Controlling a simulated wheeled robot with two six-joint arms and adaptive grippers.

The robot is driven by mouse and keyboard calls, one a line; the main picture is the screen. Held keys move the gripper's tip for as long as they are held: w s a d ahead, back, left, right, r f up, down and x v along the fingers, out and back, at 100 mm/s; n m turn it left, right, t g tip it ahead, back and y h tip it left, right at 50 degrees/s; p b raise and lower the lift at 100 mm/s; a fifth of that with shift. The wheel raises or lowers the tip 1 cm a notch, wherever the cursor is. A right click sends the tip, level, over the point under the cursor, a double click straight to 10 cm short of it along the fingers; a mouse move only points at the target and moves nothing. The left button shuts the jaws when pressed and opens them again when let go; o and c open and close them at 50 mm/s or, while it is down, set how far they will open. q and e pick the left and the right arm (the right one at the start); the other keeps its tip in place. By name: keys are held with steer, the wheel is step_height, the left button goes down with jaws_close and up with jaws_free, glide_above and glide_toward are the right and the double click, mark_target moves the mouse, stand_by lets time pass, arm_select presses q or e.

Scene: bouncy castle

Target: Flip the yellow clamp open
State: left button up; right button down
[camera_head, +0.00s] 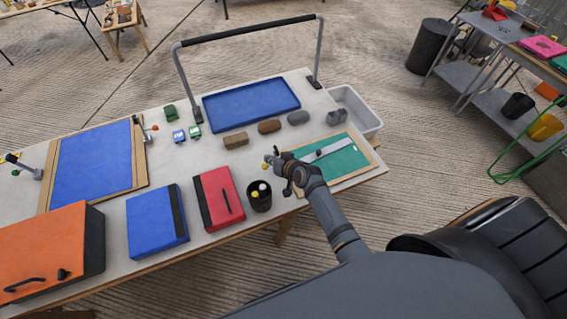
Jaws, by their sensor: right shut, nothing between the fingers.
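My right gripper (271,159) is shut and empty, above the table near the left edge of a green cutting mat (345,163), far from the yellow-tipped clamp. A small yellow spot shows beside its fingertips; I cannot tell what it belongs to. My left gripper is not in view.
A black cup (259,199) stands just below my right gripper. A red case (219,199), a blue case (155,220) and an orange box (45,250) line the front edge. Several small blocks and a blue tray (250,106) lie behind. A white bin (357,108) is at right.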

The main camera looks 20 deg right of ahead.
steer(key=a+b+v, duration=0.1)
steer(key=v, duration=0.8)
steer(key=shift+s, duration=0.55)
